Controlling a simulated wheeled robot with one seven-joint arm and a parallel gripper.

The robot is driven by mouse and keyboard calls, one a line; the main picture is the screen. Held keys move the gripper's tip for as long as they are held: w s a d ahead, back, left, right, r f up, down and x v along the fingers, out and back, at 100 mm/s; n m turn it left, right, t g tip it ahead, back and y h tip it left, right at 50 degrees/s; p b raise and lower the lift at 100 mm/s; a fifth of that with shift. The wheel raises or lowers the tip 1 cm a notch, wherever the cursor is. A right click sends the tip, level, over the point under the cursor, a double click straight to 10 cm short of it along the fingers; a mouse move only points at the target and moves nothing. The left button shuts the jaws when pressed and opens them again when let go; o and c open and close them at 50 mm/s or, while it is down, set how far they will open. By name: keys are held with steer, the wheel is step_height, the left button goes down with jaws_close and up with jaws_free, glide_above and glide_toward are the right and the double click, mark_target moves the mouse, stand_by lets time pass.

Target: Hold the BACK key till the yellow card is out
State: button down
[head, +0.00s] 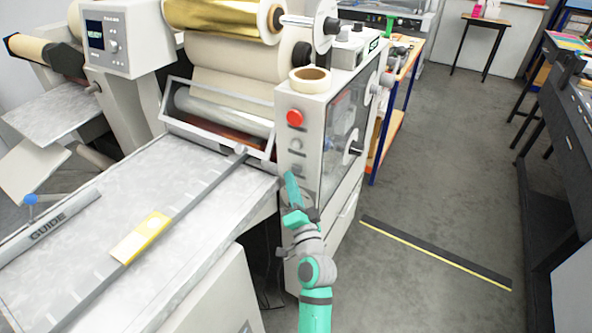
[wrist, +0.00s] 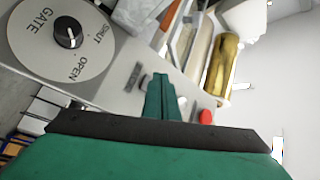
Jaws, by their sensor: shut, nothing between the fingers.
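The yellow card (head: 142,237) lies flat on the machine's pale feed bed, by a long grey bar and well apart from the rollers. My gripper (head: 290,175) is shut and empty, its fingertips close to the machine's front control panel, below the red button (head: 294,118). In the wrist view my gripper (wrist: 160,78) points at the same panel, with the red button (wrist: 205,116) to its right. I cannot read BACK on any key, and I cannot tell whether the fingers touch one.
A GATE dial (wrist: 67,35) marked SHUT and OPEN is left of my fingers in the wrist view. A tape roll (head: 310,79) sits on the machine, near a gold foil roll (head: 222,15). A blue-knobbed GUIDE (head: 62,217) lies on the bed.

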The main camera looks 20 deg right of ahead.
steer(key=s+a, duration=0.1)
steer(key=a, duration=0.1)
steer(key=s+a, duration=0.2)
stand_by(0.4)
stand_by(0.4)
steer(key=s+a+f+n+g, duration=0.1)
steer(key=s+a+f+n, duration=0.1)
steer(key=s+a+f, duration=0.5)
steer(key=s+a+f+n+g, duration=0.2)
steer(key=s+a+f, duration=0.2)
steer(key=s+f, duration=0.6)
steer(key=s+a+n+g+y, duration=0.1)
steer(key=s+a+n, duration=0.2)
steer(key=s, duration=1)
steer(key=s+a+n+g+y, duration=0.1)
steer(key=s+a+n, duration=0.3)
steer(key=s, duration=0.9)
steer(key=shift+a+r+n+y, duration=0.25)
steer(key=shift+r+n+y, duration=0.15)
steer(key=shift+n, duration=0.7)
